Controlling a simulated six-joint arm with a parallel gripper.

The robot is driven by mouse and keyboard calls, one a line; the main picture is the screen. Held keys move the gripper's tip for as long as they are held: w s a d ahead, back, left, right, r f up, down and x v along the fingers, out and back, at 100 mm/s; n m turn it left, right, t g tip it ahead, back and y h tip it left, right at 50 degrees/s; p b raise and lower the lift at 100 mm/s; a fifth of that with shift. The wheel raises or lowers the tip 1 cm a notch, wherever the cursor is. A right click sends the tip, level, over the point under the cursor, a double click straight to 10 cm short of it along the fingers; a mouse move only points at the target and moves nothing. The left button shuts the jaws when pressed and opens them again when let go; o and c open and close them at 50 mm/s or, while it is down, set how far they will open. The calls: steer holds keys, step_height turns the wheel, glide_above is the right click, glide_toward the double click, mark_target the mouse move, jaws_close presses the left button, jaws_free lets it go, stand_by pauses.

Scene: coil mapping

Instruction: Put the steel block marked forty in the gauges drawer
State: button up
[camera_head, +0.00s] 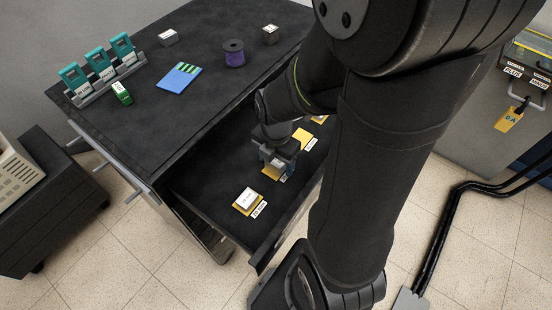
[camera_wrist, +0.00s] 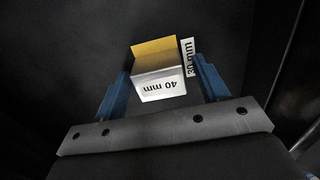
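The steel block marked 40 mm (camera_wrist: 160,87) is between the fingers of my gripper (camera_wrist: 163,80) in the wrist view. A narrow dark gap shows on each side of it, so the fingers look open around it. A yellow pad (camera_wrist: 154,48) shows just beyond the block, with a 30 mm label (camera_wrist: 188,57) beside it. In the head view my gripper (camera_head: 277,166) is low inside the open gauges drawer (camera_head: 205,180), over a yellow pad (camera_head: 271,173). The block is mostly hidden there by my fingers.
Another block (camera_head: 249,198) sits on a yellow pad in the drawer's near part. More yellow pads (camera_head: 304,138) lie farther back. The cabinet top (camera_head: 205,60) holds a purple spool (camera_head: 234,53), a blue card (camera_head: 179,78), small blocks and a teal-topped rack. My arm covers the drawer's right side.

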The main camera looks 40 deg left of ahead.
steer(key=shift+r, duration=0.1)
step_height(320, 180, up, 12)
stand_by(0.6)
stand_by(0.4)
step_height(320, 180, down, 12)
steer(key=shift+f, duration=0.1)
steer(key=shift+r, duration=0.65)
steer(key=shift+f, duration=0.1)
